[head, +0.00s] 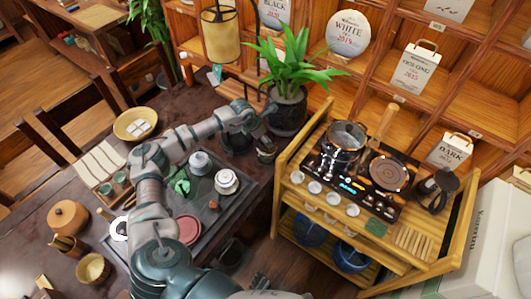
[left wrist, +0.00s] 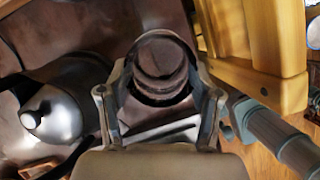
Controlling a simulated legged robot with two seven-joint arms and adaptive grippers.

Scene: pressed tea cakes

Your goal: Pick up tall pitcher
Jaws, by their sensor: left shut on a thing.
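My left arm reaches across the tray table in the head view. Its left gripper (head: 265,144) is at the far right end of the table, beside the plant pot. In the left wrist view the left gripper (left wrist: 160,108) is shut on a dark, round, upright vessel (left wrist: 160,65), seen from above between the fingers; it appears to be the tall pitcher. Its lower part is hidden, and I cannot tell whether it touches the table. A dark clawed shape (head: 257,283) at the bottom edge of the head view may be my right gripper; its jaws are unclear.
A dark lidded pot (left wrist: 60,105) stands close left of the gripper in the wrist view. The potted plant (head: 288,110) is just behind. A wooden cart (head: 287,215) with pot and pan stands to the right. The grey tray (head: 222,225) holds several tea pieces.

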